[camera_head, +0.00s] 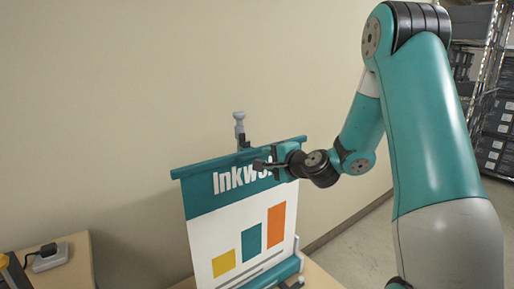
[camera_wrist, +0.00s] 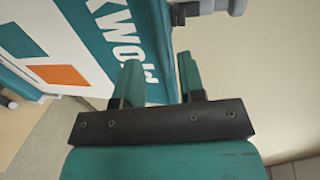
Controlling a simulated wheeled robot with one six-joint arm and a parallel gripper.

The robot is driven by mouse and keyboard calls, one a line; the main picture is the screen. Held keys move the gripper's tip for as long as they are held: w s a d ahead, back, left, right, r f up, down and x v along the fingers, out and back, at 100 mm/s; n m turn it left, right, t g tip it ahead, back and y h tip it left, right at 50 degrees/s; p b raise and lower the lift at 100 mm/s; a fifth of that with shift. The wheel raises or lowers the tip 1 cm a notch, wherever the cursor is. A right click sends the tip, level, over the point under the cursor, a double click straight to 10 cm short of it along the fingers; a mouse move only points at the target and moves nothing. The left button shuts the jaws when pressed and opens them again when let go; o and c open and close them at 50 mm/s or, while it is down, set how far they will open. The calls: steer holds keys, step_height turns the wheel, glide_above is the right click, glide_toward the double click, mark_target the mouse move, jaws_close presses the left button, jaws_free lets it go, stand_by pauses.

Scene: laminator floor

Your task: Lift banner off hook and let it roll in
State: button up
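My gripper (camera_head: 262,165) is at the rail's right half, pointing left and covering some lettering. In the wrist view my fingers (camera_wrist: 160,68) stand apart, with the teal rail (camera_wrist: 148,30) showing between them. I cannot tell if they touch it. The dark hook (camera_wrist: 188,10) is just ahead of the fingertips.
The teal base (camera_head: 282,271) of the banner stands on a wooden surface. A wooden table (camera_head: 70,268) with a black and grey device (camera_head: 48,256) is at lower left. Shelving (camera_head: 490,110) with dark boxes stands at the right. A plain wall (camera_head: 100,90) is close behind the banner.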

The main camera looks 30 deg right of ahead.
mark_target(260, 155)
steer(key=p+x, duration=0.1)
steer(key=x, duration=0.4)
steer(key=shift+w+p, duration=0.35)
jaws_close()
